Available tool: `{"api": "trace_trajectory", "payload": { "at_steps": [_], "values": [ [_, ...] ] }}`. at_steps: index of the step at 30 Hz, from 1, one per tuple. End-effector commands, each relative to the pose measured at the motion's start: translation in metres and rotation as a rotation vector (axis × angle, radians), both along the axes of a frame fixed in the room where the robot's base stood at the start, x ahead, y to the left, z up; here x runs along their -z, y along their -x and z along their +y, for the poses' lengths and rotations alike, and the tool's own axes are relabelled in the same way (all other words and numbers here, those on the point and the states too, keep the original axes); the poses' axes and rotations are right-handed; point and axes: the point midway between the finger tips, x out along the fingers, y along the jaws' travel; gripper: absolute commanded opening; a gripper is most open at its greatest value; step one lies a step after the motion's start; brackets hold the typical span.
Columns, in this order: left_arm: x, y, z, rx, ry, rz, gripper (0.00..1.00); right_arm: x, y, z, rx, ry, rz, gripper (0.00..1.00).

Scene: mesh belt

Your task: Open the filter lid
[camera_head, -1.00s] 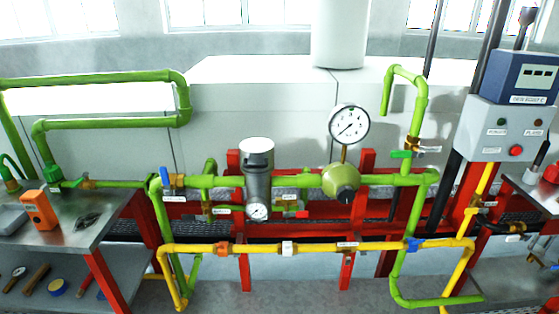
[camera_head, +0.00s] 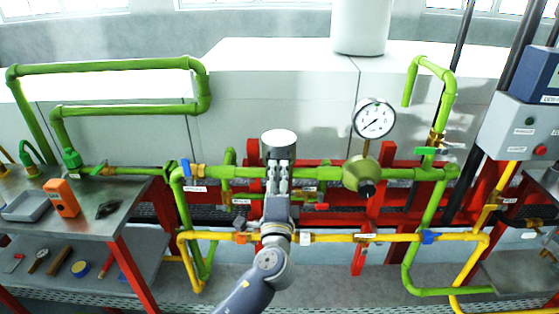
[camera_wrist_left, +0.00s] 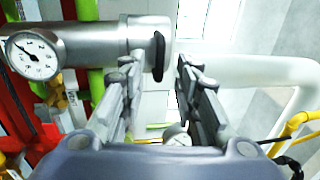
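The filter is a grey metal cylinder on the green pipe, and its pale round lid (camera_head: 279,138) shows at the top in the head view. My left gripper (camera_head: 280,162) is in front of the filter, just below the lid, and hides most of its body and its gauge. In the left wrist view the filter body (camera_wrist_left: 85,48) lies sideways, with its dial gauge (camera_wrist_left: 34,55) at the left. The lid (camera_wrist_left: 147,35) has a dark handle (camera_wrist_left: 158,56). My left gripper (camera_wrist_left: 157,68) is open, its fingers on either side of the handle; contact cannot be told. My right gripper is not in view.
A large pressure gauge (camera_head: 374,118) and a green regulator (camera_head: 359,174) stand right of the filter. A blue-handled valve (camera_head: 186,168) is to the left. A yellow pipe (camera_head: 340,238) runs below. A workbench (camera_head: 120,205) with tools is at left, a control box (camera_head: 515,130) at right.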

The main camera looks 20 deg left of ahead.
Motion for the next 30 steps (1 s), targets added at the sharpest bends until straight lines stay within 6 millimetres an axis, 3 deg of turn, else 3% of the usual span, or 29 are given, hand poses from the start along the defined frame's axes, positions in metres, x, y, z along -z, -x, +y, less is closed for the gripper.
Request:
{"api": "trace_trajectory", "payload": {
  "at_steps": [3, 9, 19, 20, 24, 30],
  "values": [
    [-0.005, -0.019, 0.006, 0.0, -0.001, 0.0, 0.3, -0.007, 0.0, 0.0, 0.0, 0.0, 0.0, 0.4],
    [-0.006, -0.037, 0.01, 0.001, 0.0, 0.001, 0.3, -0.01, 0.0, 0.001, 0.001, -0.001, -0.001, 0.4],
    [-0.006, -0.04, 0.011, 0.001, 0.002, 0.001, 0.3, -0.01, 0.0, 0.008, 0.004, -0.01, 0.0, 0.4],
    [-0.006, -0.04, 0.011, 0.001, 0.001, 0.002, 0.27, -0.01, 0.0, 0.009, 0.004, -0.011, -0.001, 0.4],
    [-0.006, -0.04, 0.011, 0.001, 0.001, 0.002, 0.0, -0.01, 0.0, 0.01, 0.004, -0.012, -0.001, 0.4],
    [-0.006, -0.04, 0.011, 0.001, 0.002, 0.003, 0.0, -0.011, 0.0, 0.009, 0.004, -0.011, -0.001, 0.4]
  ]
}}
